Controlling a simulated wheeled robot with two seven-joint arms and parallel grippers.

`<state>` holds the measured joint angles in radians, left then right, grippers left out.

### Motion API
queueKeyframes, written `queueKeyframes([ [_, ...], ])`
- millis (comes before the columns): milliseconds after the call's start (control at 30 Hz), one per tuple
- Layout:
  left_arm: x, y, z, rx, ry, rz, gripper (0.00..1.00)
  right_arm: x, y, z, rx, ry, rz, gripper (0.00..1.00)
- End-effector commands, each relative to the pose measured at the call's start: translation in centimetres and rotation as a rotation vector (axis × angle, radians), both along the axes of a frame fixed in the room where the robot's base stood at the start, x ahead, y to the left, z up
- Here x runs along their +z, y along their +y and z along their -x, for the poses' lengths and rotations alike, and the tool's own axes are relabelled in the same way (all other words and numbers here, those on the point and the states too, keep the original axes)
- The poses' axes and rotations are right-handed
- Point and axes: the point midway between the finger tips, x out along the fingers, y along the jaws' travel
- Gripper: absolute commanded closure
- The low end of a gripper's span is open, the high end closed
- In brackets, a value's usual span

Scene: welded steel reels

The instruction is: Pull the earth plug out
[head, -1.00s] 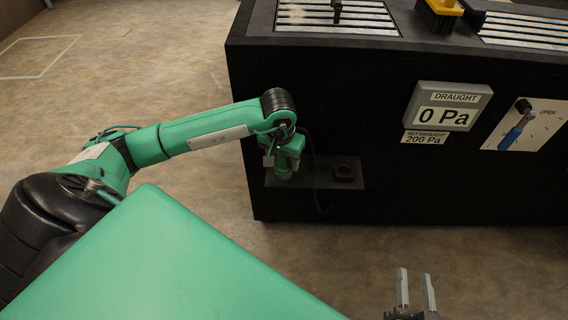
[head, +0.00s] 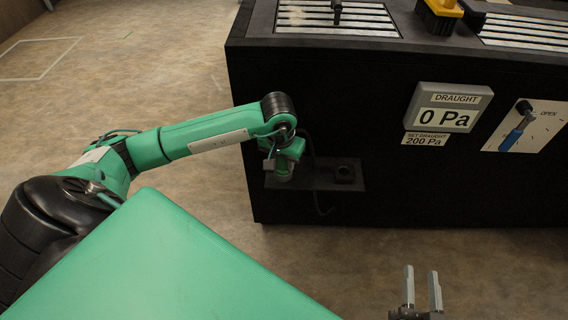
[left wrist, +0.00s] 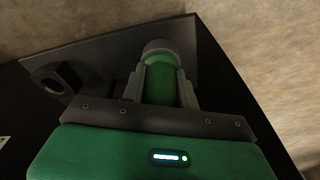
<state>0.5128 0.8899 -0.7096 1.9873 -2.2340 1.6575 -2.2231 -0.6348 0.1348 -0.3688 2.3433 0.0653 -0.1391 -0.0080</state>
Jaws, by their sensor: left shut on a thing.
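The earth plug (left wrist: 163,82), a green cylinder with a pale grey collar, shows between the fingers in the left wrist view. My left gripper (head: 283,168) is shut on it at the left part of the dark mounting plate (head: 316,183) on the black cabinet's front. The wrist view shows the gripper (left wrist: 161,88) with one finger on each side of the plug. The plug's far end is hidden, so I cannot tell whether it is still seated. My right gripper (head: 422,285) is open and empty at the bottom of the head view.
A dark round socket (head: 344,174) stands on the plate to the right of the plug; it also shows in the left wrist view (left wrist: 55,80). A dark cable hangs by the plate. A draught display (head: 447,107) reads 0 Pa. Open floor lies left of the cabinet.

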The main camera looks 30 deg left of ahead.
Motion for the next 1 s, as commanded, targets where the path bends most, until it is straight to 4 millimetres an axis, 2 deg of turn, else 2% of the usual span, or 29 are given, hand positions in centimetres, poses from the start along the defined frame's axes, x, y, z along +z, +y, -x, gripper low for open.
queueKeyframes([
  [1000,1.5,0.0,0.0,0.0,-0.001,0.0,1.0,0.4,-0.1,-0.1,-0.001,0.003,0.001,0.64],
])
